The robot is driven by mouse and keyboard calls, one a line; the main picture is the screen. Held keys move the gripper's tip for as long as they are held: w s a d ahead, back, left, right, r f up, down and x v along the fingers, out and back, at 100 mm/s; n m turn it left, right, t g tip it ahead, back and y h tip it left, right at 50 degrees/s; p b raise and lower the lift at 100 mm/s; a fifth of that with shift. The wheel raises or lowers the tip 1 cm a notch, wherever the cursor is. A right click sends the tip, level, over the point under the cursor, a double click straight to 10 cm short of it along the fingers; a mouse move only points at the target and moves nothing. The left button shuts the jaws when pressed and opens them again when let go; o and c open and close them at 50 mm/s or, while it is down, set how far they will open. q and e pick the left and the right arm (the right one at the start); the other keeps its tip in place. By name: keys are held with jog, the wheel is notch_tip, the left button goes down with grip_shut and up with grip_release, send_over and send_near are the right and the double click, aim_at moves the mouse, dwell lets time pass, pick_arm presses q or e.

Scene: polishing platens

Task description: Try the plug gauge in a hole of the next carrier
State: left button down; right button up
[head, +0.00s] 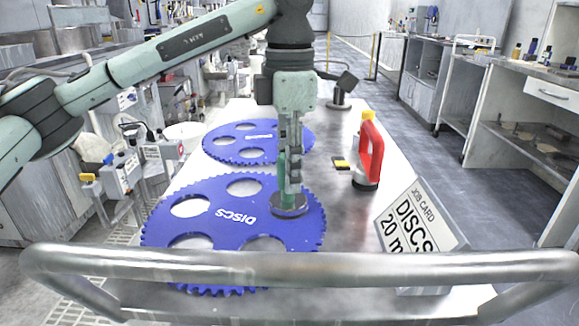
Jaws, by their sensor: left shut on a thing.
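A blue toothed carrier (222,216) marked DISCS lies flat on the metal table, with several round holes showing. My left gripper (290,178) points straight down over its right side, shut on the green handle of the plug gauge (289,205). The gauge is upright, with a wide dark round end at the bottom. That end covers the carrier's right part, where a hole may be hidden; I cannot tell whether it sits in a hole, rests on the carrier or hovers just above. A second blue carrier (235,148) lies farther back, partly behind my gripper. My right gripper is out of view.
A red-handled tool (370,150) with a yellow top and dark base stands right of the carriers. A tilted job card (415,222) reading DISCS stands at the near right. A metal rail (300,268) crosses the near edge. Bare table (335,205) lies between carrier and card.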

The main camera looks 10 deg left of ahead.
pick_arm(q)
jog(key=shift+f+b, duration=0.4)
dwell(0.5)
jog(key=c, duration=1.1)
grip_release()
jog(key=shift+f, duration=0.1)
